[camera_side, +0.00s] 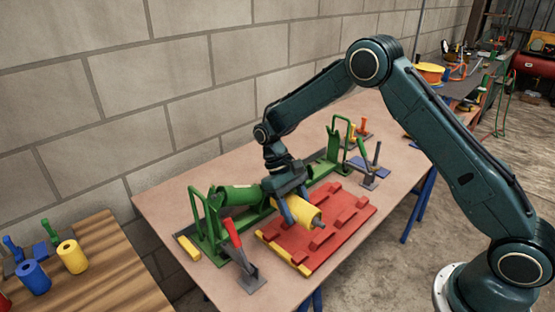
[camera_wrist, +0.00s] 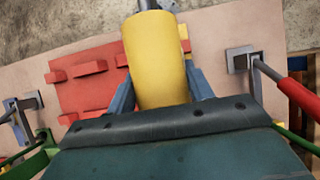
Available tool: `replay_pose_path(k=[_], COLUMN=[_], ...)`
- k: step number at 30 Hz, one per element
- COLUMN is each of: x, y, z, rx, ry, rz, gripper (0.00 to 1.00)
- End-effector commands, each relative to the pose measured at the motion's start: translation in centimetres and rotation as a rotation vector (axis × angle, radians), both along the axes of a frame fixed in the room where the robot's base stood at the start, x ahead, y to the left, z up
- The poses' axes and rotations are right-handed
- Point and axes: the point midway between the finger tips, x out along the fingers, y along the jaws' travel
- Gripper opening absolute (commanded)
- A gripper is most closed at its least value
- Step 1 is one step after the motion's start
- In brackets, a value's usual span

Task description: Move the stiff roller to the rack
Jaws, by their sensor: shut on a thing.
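My gripper (camera_side: 291,211) is shut on a yellow roller (camera_side: 300,212) with a dark shaft end. The roller is tilted, its shaft pointing toward the near right. In the wrist view the same roller (camera_wrist: 155,60) stands between my blue fingers. A red board with raised blocks (camera_side: 335,225) and a yellow near-left edge lies on the table; it looks like the rack. The roller overlaps the board's left part in the side view; I cannot tell whether they touch. A green frame (camera_side: 210,235) with a green cylinder (camera_side: 240,197) stands behind, partly hidden by my gripper.
A red-handled clamp (camera_side: 236,245) stands at the table's near left, another clamp (camera_side: 372,170) at the right. A yellow bar (camera_side: 189,247) lies left of the frame. A wooden bench at left holds blue (camera_side: 33,277) and yellow (camera_side: 72,257) cylinders. The table's left-rear corner is clear.

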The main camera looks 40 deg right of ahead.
Motion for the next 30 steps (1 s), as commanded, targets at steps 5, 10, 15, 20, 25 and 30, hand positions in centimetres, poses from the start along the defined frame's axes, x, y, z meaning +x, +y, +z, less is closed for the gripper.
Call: replay_pose_path(k=[5,10,15,20,25,30], x=[0.0,0.0,0.0,0.0,0.0,0.0], y=[0.0,0.0,0.0,0.0,0.0,0.0], z=[-0.2,-1.0,-2.0,-3.1,-4.2,-5.1], rx=[0.000,0.000,0.000,-0.001,0.000,0.000], ry=[0.000,0.000,0.000,0.001,0.000,0.000], rz=[-0.001,-0.001,-0.001,-0.001,-0.001,-0.001], gripper=[0.08,0.08,0.08,0.08,0.08,0.08])
